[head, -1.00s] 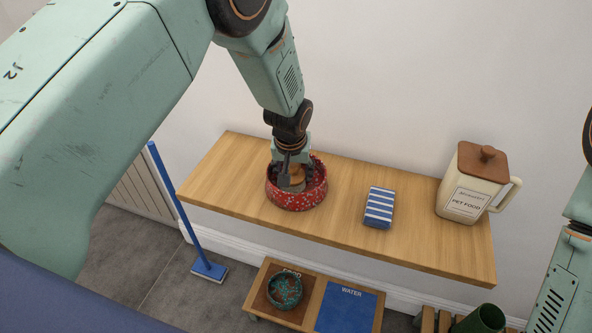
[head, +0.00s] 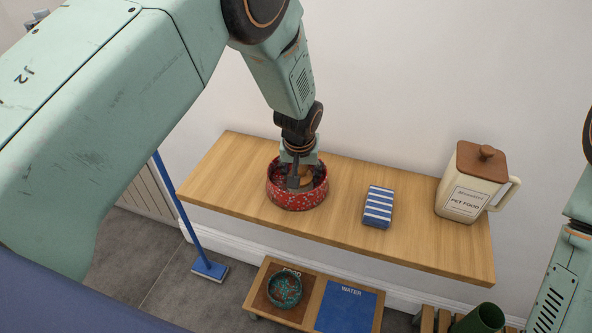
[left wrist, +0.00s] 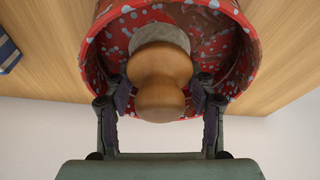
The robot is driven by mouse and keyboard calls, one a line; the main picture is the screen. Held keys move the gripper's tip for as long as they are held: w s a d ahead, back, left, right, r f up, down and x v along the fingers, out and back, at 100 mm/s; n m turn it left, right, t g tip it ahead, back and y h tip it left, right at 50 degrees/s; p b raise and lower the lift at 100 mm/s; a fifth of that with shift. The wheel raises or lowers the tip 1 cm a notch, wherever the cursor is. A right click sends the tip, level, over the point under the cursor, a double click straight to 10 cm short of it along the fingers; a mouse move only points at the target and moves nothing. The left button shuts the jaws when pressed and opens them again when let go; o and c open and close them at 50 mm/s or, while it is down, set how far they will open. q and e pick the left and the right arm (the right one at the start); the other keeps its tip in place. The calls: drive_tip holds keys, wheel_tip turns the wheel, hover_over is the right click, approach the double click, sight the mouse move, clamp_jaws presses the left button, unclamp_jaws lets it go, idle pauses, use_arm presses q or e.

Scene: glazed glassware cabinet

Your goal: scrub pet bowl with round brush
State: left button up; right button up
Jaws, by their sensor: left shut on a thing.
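The red speckled pet bowl (head: 297,200) stands upright on the wooden shelf. Its inside shows brownish smears in the left wrist view (left wrist: 215,40). My left gripper (head: 300,182) reaches down into the bowl and is shut on the round brush (left wrist: 160,85), by its wooden knob handle. The brush's pale round head points into the bowl; where its bristles touch is hidden. My right gripper is not in view; only part of my right arm shows at the right edge.
On the wooden shelf (head: 235,200) lie a blue-and-white striped cloth (head: 378,207) and a pet food jar (head: 467,185). Below is a feeding stand (head: 312,297) with a teal bowl (head: 284,289). A blue broom (head: 178,210) leans at the left.

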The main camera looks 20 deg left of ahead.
use_arm(q)
drive_tip(key=shift+a, duration=0.85)
drive_tip(key=shift+a+f, duration=0.1)
drive_tip(key=shift+a, duration=0.45)
drive_tip(key=shift+s+d, duration=0.1)
drive_tip(key=shift+d, duration=1.65)
drive_tip(key=shift+a, duration=1.8)
drive_tip(key=shift+d, duration=1.8)
drive_tip(key=shift+a, duration=1.8)
